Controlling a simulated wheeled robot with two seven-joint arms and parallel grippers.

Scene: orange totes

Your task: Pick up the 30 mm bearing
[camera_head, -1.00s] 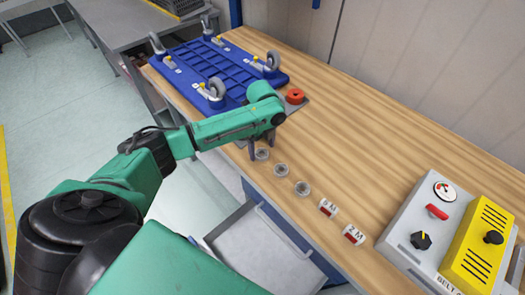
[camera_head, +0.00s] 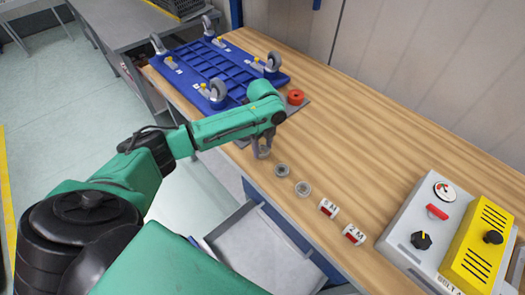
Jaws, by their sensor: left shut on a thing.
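Several small grey ring bearings lie in a row along the near edge of the wooden bench. The middle bearing (camera_head: 282,170) and the lower right bearing (camera_head: 303,188) lie free on the wood. My left gripper (camera_head: 262,152) points down at the upper left end of the row. It is shut on the bearing (camera_head: 264,154) there, which is mostly hidden by the fingers. I cannot read any size on the bearings. My right gripper is not in view.
A blue wheeled dolly (camera_head: 212,72) lies wheels up on the bench (camera_head: 375,130). A red round part (camera_head: 295,97) sits beside it. Two red and white labelled boxes (camera_head: 328,208) stand right of the bearings. A control box (camera_head: 415,225) is at right. An open drawer (camera_head: 270,245) juts out below.

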